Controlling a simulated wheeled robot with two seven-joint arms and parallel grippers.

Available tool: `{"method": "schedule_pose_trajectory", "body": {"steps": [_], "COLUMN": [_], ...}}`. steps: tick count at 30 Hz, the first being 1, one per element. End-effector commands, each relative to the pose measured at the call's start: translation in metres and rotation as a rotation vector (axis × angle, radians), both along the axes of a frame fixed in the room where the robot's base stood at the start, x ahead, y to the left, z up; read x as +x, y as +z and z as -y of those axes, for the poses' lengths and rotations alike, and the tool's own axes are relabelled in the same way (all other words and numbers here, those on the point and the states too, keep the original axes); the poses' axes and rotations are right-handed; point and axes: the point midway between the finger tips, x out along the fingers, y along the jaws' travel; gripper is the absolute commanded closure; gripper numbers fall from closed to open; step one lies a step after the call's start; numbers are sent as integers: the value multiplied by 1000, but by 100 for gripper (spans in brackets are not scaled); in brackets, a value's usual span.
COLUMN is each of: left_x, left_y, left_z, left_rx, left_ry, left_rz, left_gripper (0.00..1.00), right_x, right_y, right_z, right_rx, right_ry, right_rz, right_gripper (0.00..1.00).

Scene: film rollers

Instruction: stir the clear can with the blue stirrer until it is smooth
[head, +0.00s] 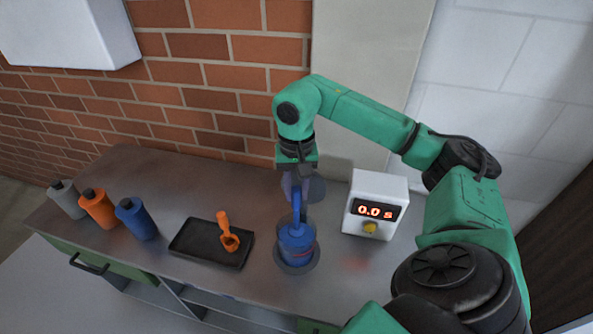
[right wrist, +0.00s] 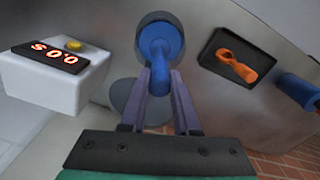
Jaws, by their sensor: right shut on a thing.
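My right gripper (head: 297,192) is shut on the blue stirrer (head: 297,212) and points down over the counter. The stirrer stands roughly upright, with its lower end inside the clear can (head: 296,267). The can holds blue contents with a reddish streak showing on its side. In the right wrist view, the purple fingers (right wrist: 159,88) close on the stirrer (right wrist: 160,55), with the can's round opening (right wrist: 160,22) behind it. The stirrer's tip is hidden. My left gripper is not in view.
A white timer box (head: 375,205) reading 0.0 s, with a yellow knob, stands right of the can. A black tray (head: 195,246) with an orange stirrer (head: 228,235) lies to the left. Grey (head: 68,200), orange (head: 98,208) and blue (head: 137,219) bottles stand further left.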

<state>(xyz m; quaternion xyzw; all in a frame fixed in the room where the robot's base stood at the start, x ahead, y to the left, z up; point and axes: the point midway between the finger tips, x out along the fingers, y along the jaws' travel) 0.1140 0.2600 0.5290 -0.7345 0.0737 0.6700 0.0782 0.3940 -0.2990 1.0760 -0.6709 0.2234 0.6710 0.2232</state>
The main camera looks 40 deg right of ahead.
Motion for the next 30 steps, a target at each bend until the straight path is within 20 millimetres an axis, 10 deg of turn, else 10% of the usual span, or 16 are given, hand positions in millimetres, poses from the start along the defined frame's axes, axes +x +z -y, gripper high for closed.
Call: {"method": "schedule_pose_trajectory", "body": {"steps": [13, 30], "left_x": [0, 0], "left_y": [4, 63], "left_z": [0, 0], "left_rx": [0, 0], "left_ry": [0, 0], "left_rz": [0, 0], "left_gripper": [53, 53], "right_x": [0, 0], "right_y": [5, 76], "right_z": [0, 0], "right_rx": [-1, 0], "right_ry": [0, 0], "right_rz": [1, 1], "right_gripper": [100, 100]}}
